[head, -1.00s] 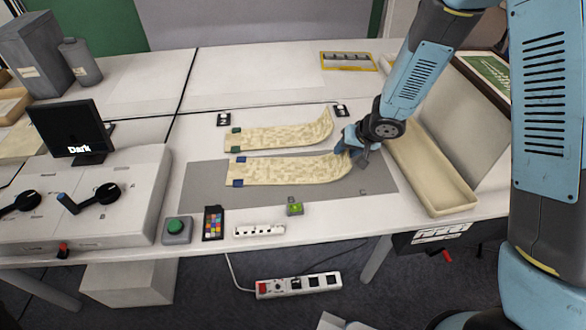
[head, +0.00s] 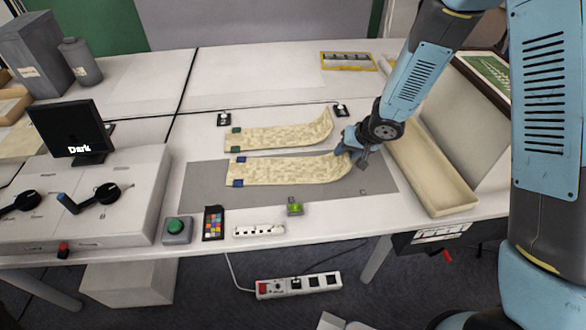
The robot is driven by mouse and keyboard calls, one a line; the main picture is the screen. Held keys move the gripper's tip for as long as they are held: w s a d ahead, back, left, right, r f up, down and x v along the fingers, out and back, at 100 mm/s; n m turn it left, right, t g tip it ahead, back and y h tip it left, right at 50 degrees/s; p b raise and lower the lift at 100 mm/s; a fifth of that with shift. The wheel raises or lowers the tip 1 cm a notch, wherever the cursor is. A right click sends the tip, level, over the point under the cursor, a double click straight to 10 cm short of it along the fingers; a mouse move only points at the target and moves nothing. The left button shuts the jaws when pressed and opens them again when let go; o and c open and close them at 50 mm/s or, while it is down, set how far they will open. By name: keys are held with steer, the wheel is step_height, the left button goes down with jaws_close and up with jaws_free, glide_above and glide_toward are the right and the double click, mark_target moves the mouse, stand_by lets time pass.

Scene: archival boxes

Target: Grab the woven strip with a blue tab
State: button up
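Two cream woven strips lie side by side on the table. The nearer strip (head: 285,169) has blue tabs (head: 238,171) at its left end and lies on the grey mat (head: 207,185). The farther strip (head: 280,135) has green tabs at its left end, and its right end curls up. My gripper (head: 352,155) is at the right end of the blue-tabbed strip, which bends upward there. The fingers are small and partly hidden by the strip, so I cannot tell whether they are closed on it.
A long cream tray (head: 433,178) stands right of the mat. A control box (head: 90,220) with knobs and a dark monitor (head: 75,130) are at left. A green button (head: 176,229), colour card (head: 213,223) and white power strip (head: 259,231) line the front edge.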

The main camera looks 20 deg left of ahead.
jaws_close()
stand_by(0.5)
steer(key=shift+r, duration=0.15)
